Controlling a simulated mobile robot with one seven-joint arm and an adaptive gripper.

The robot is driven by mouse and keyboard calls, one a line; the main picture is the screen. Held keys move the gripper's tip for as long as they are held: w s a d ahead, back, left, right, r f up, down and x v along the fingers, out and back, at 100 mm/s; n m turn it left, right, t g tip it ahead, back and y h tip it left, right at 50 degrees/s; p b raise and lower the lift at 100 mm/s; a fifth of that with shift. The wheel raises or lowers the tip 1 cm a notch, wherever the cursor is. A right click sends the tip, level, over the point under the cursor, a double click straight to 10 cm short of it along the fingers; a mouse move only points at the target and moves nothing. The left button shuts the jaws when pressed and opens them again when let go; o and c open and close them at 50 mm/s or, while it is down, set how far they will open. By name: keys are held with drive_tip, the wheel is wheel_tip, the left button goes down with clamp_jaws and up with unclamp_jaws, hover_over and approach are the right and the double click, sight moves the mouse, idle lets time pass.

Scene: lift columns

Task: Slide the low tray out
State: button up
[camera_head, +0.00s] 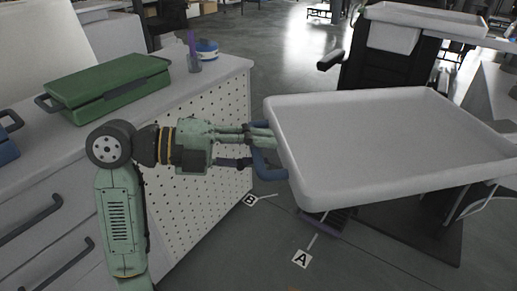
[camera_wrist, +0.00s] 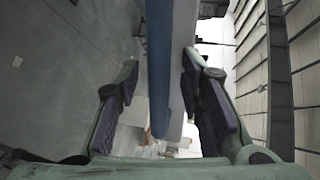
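A wide white tray (camera_head: 390,175) with a raised rim fills the right of the head view. A blue handle (camera_head: 266,166) stands out from its left edge. My gripper (camera_head: 254,149) is at this handle, reaching in from the left. In the wrist view, my two fingers stand apart with a long blue bar (camera_wrist: 158,65) between them. There is a clear gap to the left finger. A pale grey surface beside the bar lies close to the right finger, and I cannot tell whether they touch. The gripper looks open around the handle.
A white counter with a perforated side (camera_head: 215,160) is left of the tray, below my arm. A green case (camera_head: 110,88) and a cup of pens (camera_head: 194,60) stand on it. Floor markers A (camera_head: 302,259) and B (camera_head: 250,200) lie on open floor. Another white tray (camera_head: 425,18) is behind.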

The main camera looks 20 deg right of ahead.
drive_tip(key=v, duration=1.1)
drive_tip(key=shift+a, duration=0.3)
